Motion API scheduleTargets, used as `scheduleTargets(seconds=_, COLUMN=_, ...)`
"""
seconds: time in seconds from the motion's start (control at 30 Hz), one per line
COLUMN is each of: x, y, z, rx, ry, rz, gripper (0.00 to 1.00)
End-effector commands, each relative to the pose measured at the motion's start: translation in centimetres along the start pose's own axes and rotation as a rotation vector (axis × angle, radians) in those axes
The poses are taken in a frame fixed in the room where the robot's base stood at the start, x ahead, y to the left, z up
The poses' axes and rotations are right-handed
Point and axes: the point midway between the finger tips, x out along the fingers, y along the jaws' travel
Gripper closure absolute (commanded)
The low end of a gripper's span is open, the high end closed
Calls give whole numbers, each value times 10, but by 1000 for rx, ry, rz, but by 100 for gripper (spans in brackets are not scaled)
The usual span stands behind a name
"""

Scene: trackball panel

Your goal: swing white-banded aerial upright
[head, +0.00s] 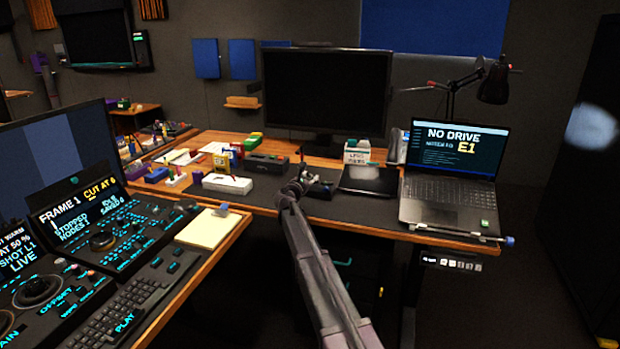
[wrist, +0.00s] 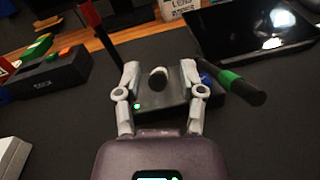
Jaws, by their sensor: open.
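A black box (wrist: 176,100) with a small green light sits on the dark desk mat in the wrist view. The white-banded aerial (wrist: 158,78) appears as a short dark rounded end with a pale band, seen nearly end-on. My gripper (wrist: 159,70) is open, with one finger on each side of this aerial; I cannot tell whether either touches it. A green-banded aerial (wrist: 231,82) leans to the right. A red-banded aerial (wrist: 92,18) rises at the left. In the head view my gripper (head: 300,184) is at the box (head: 322,187), and the aerials are too small to tell apart.
A dark tablet (wrist: 250,32) lies behind and right of the box. A black case (wrist: 48,78) is at the left. The laptop (head: 450,180) stands at the desk's right, with a large monitor (head: 325,90) behind. Bare mat lies around the box's front.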

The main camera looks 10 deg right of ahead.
Motion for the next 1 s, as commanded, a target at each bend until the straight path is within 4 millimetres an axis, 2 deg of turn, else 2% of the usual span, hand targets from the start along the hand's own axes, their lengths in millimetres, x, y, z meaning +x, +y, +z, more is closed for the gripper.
scheduleTargets(seconds=0.4, x=5, y=0, z=0, rx=0, ry=0, rz=0, gripper=49)
scheduleTargets(seconds=0.57, x=5, y=0, z=0, rx=0, ry=0, rz=0, gripper=96)
scheduleTargets(seconds=0.6, x=5, y=0, z=0, rx=0, ry=0, rz=0, gripper=100)
scheduleTargets(seconds=1.0, x=2, y=5, z=1, rx=-1, ry=10, rz=4, gripper=100)
